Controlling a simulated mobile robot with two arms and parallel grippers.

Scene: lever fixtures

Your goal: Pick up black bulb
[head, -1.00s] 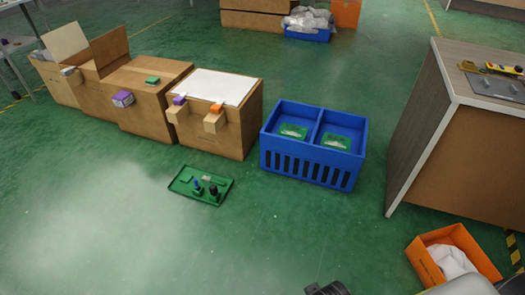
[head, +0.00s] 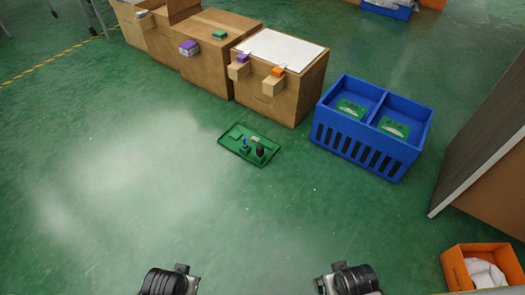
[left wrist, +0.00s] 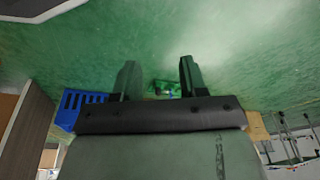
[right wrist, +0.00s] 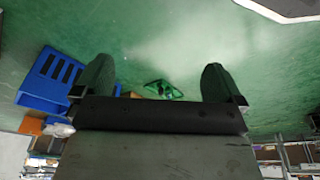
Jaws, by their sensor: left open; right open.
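The black bulb (head: 260,151) stands upright on a green tray (head: 236,142) on the floor, beside a smaller blue bulb (head: 245,142). My left gripper shows in the left wrist view (left wrist: 157,80), open and empty, with the tray (left wrist: 166,87) far off between its fingers. My right gripper shows in the right wrist view (right wrist: 158,82), open and empty, with the tray (right wrist: 163,89) also far off between its fingers. In the head view only parts of my two arms show at the bottom edge, well short of the tray.
A blue two-compartment crate (head: 362,149) with green cards inside stands right of the tray. Wooden boxes (head: 283,98) stand behind it. An orange bin (head: 453,272) and a wooden-sided counter (head: 490,150) are at the right. The green floor before the tray is clear.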

